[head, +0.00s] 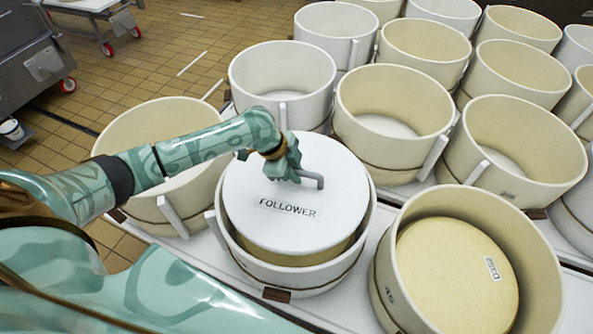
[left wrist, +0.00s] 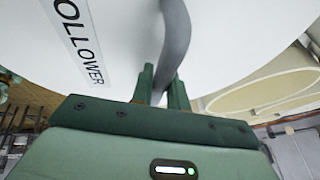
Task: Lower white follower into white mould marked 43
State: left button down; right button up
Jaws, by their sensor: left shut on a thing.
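The white follower (head: 262,205), a round disc labelled FOLLOWER, sits over the white mould (head: 224,240) in the middle of the head view. Its top stands above the mould's rim, and its lower part is inside the rim. My left gripper (head: 293,172) is shut on the follower's grey handle (head: 314,180). In the left wrist view the gripper (left wrist: 162,92) has its fingers on either side of the handle (left wrist: 175,45). The mould's number cannot be read. My right gripper is not in view.
A cream mould (head: 383,275) with a yellowish disc inside stands close at the right. Another cream mould (head: 140,128) stands at the left, partly behind my arm. Several empty white and cream moulds fill the table behind. Tiled floor (head: 165,60) lies beyond at the left.

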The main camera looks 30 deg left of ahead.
aim_at(296, 188)
pick_arm(q)
jog(key=shift+w+f+b, duration=0.1)
jog(key=shift+f+b, duration=0.65)
jog(key=shift+f, duration=0.15)
notch_tip(296, 188, down, 6)
jog(key=b, duration=0.2)
jog(key=shift+r+b, duration=0.15)
jog(key=shift+b, duration=0.25)
jog(key=shift+f+b, duration=1.65)
jog(key=shift+f, duration=1.3)
jog(key=shift+d+f+b, duration=0.1)
jog(key=shift+f+b, duration=0.35)
jog(key=shift+f, duration=0.25)
